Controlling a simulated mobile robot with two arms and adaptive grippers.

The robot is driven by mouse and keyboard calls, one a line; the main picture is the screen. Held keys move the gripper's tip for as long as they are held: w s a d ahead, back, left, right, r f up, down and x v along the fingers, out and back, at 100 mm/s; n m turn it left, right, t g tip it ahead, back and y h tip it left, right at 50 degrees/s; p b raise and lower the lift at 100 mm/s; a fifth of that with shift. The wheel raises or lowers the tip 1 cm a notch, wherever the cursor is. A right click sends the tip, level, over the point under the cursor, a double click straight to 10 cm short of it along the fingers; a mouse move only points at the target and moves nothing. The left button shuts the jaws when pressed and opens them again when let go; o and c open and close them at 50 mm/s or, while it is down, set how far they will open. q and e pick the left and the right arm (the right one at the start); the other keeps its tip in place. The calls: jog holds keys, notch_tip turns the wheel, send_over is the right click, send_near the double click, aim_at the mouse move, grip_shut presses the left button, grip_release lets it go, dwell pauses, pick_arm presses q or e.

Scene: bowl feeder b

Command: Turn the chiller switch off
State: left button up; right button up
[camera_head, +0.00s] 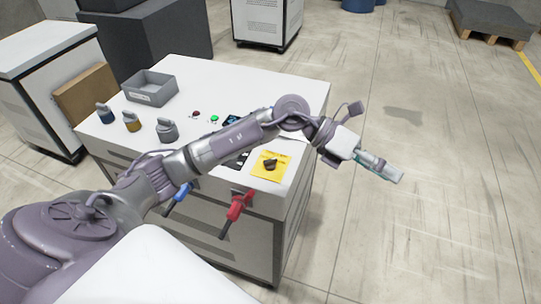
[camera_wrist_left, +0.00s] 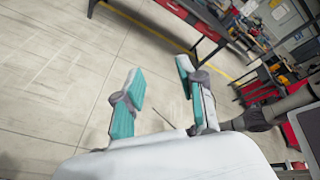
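The white cabinet (camera_head: 215,80) bears several controls. A black rotary switch (camera_head: 270,163) sits on a yellow plate (camera_head: 262,174) near its front right corner. Blue, yellow and grey knobs (camera_head: 167,131) stand along its left side. A red lever handle (camera_head: 238,206) and a blue one (camera_head: 180,192) are on the front. I cannot read which control is the chiller switch. My left gripper (camera_head: 388,171) is beyond the cabinet's right edge, above the floor and apart from the controls. In the left wrist view its teal-padded fingers (camera_wrist_left: 160,72) are spread and empty. My right gripper is not in view.
My left arm crosses over the cabinet top and hides part of the panel. A grey open box (camera_head: 149,88), a red button (camera_head: 195,114) and a green button (camera_head: 214,119) are on top. Floor (camera_head: 430,200) to the right is clear; a pallet (camera_head: 490,37) lies far off.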

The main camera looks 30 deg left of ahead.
pick_arm(q)
jog(key=w+a+f+m+y, duration=0.1)
jog(key=w+a+f+y, duration=0.2)
jog(key=a, duration=0.4)
jog(key=n+g+y, duration=0.1)
jog(key=g+y, duration=0.1)
jog(key=y, duration=0.9)
send_over(270, 160)
notch_tip(270, 160, down, 12)
jog(key=p, duration=0.3)
jog(key=shift+r, duration=0.15)
jog(key=shift+f+p, duration=0.35)
jog(key=shift+f, duration=0.3)
grip_shut()
